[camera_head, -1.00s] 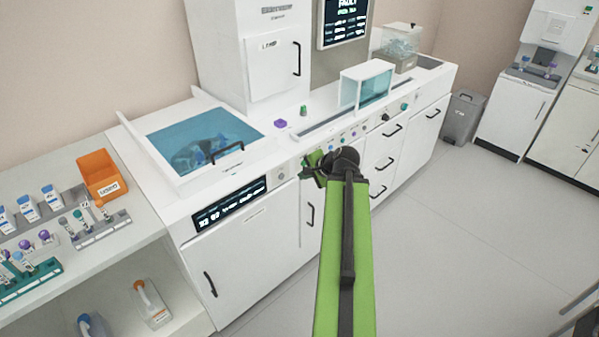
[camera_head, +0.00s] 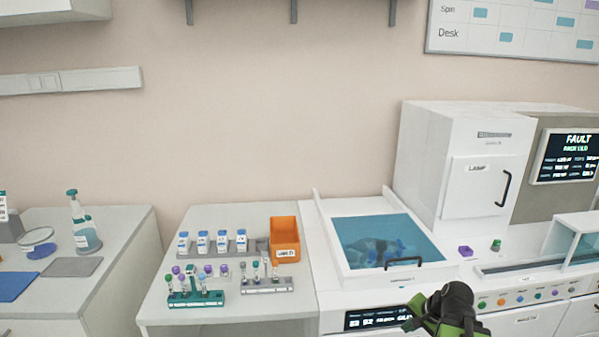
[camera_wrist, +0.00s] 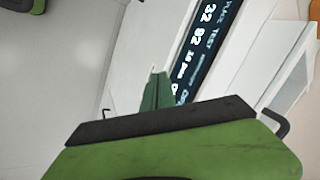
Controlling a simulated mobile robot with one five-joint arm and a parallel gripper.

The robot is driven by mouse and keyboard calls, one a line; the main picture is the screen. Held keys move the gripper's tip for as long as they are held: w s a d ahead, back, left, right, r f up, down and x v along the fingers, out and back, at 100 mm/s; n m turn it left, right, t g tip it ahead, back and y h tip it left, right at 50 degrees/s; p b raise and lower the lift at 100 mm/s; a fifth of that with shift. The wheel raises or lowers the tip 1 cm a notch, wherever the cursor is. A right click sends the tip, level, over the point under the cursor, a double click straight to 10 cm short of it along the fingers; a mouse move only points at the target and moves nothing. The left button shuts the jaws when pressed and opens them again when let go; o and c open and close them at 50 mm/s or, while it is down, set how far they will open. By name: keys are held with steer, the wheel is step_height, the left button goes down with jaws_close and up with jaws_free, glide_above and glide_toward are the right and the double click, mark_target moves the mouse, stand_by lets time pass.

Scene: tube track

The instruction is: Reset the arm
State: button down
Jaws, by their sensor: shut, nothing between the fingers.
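My gripper (camera_head: 412,318) shows at the bottom right of the head view, with only its green and black end in the picture. It is in front of the white analyser's front panel, below the handle of the blue-tinted lid. In the wrist view, the green fingers (camera_wrist: 156,92) are together and hold nothing. They are seen against the white cabinet, near the dark display strip (camera_wrist: 206,48). The rest of my arm is outside the head view.
The blue-lidded bay (camera_head: 385,245) stands behind the gripper. Left of it, a bench holds an orange bin (camera_head: 284,232), a teal tube rack (camera_head: 196,299) and a grey rack (camera_head: 267,286). A spray bottle (camera_head: 86,236) stands on the far-left counter. A fault screen (camera_head: 568,157) is at right.

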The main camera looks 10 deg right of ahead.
steer(key=s+a+f+n+g+h, duration=0.1)
steer(key=a+n, duration=0.4)
steer(key=a, duration=0.6)
steer(key=s+a+f+n+g+h, duration=0.1)
steer(key=a+n+g, duration=0.3)
steer(key=a, duration=0.8)
steer(key=shift+s+f+n, duration=0.35)
steer(key=shift+s+n, duration=0.35)
steer(key=shift+n, duration=0.1)
stand_by(1.1)
